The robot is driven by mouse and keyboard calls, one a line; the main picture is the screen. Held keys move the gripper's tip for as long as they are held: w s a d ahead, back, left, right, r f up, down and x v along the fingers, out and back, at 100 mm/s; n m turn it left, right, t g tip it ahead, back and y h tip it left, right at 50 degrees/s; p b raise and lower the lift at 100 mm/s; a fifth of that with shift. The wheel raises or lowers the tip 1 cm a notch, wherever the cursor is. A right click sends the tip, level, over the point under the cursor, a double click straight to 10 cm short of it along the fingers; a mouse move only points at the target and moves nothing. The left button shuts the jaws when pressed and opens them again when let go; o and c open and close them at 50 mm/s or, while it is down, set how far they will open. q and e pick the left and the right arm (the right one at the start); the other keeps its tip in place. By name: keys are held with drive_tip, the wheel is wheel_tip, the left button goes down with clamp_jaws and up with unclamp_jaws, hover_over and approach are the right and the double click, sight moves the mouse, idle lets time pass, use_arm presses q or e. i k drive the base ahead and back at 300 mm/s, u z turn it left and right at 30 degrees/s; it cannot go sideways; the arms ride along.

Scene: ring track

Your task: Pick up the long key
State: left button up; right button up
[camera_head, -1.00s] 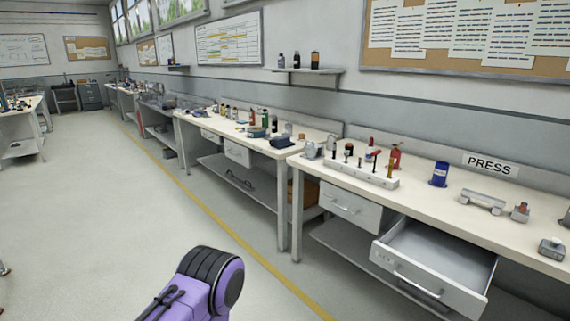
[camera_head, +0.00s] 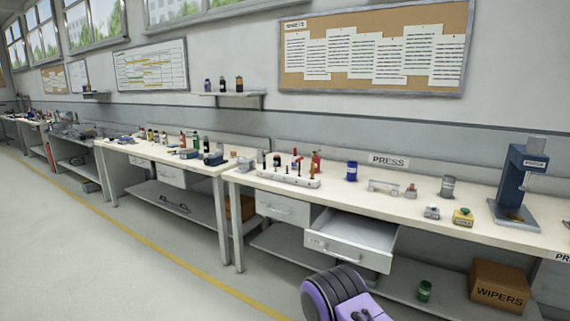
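I cannot make out a long key for certain in this view. A pale rack (camera_head: 275,178) on the bench holds several small upright pieces with red, black and brass-coloured tops, too small to tell apart. An open drawer (camera_head: 345,254) juts out below the bench, and the visible part of its inside looks empty. A purple and black link of my own arm (camera_head: 340,295) shows at the bottom, in front of the bench. Neither of my grippers is in view.
The bench top (camera_head: 400,210) also carries a blue can (camera_head: 352,171), a grey fixture (camera_head: 384,186), a yellow button box (camera_head: 463,217) and a blue press (camera_head: 512,185). A WIPERS carton (camera_head: 500,285) and green can (camera_head: 424,291) sit below. The floor at left is clear.

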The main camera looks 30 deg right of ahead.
sight(298, 160)
drive_tip(key=u, duration=0.1)
drive_tip(key=i, duration=1.4)
drive_tip(key=z, duration=0.6)
drive_tip(key=i, duration=0.8)
drive_tip(key=z, duration=0.6)
